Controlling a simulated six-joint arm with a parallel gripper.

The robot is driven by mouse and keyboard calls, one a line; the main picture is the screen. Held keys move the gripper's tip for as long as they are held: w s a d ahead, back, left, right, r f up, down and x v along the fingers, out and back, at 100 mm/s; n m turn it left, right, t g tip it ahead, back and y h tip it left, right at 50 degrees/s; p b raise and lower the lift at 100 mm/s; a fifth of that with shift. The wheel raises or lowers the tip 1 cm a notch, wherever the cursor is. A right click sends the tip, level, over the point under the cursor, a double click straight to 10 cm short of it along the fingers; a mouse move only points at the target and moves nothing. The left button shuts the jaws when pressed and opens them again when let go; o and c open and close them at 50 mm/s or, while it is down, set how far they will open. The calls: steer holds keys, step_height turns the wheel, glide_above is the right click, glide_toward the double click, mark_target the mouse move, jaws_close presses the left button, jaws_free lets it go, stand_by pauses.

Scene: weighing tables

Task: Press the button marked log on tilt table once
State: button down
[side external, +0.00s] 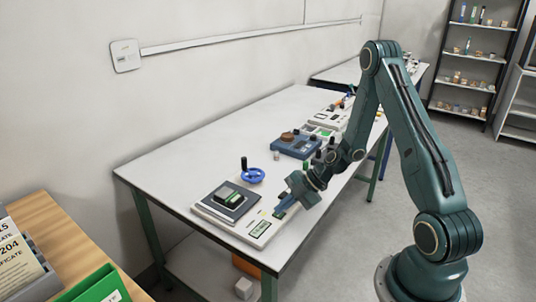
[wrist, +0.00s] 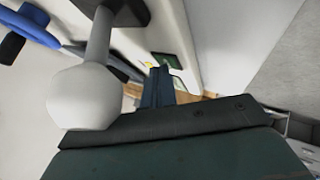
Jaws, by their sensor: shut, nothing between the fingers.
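A low white instrument (side external: 213,217) with a dark plate and a green-and-black block stands at the near end of the table. It has a panel with a green display (side external: 259,229). A blue handwheel (side external: 252,175) with a black handle is behind it. No label, including log, is readable, so I cannot tell which button is which. My gripper (side external: 281,208) is shut and empty, fingertips low over the panel's right side; contact is unclear. In the wrist view its fingers (wrist: 159,84) point towards the panel, with the green display (wrist: 168,61) and a yellow spot (wrist: 147,64) just beyond them.
In the wrist view a white rounded knob on a stem (wrist: 82,98) is close on the left. A blue instrument (side external: 297,146) and a white one (side external: 330,119) stand farther along the table. The table's left rear (side external: 190,165) is clear.

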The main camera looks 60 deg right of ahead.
mark_target(283, 213)
steer(key=shift+r, duration=0.8)
stand_by(0.4)
steer(key=shift+r, duration=2.5)
steer(key=shift+a+r, duration=0.1)
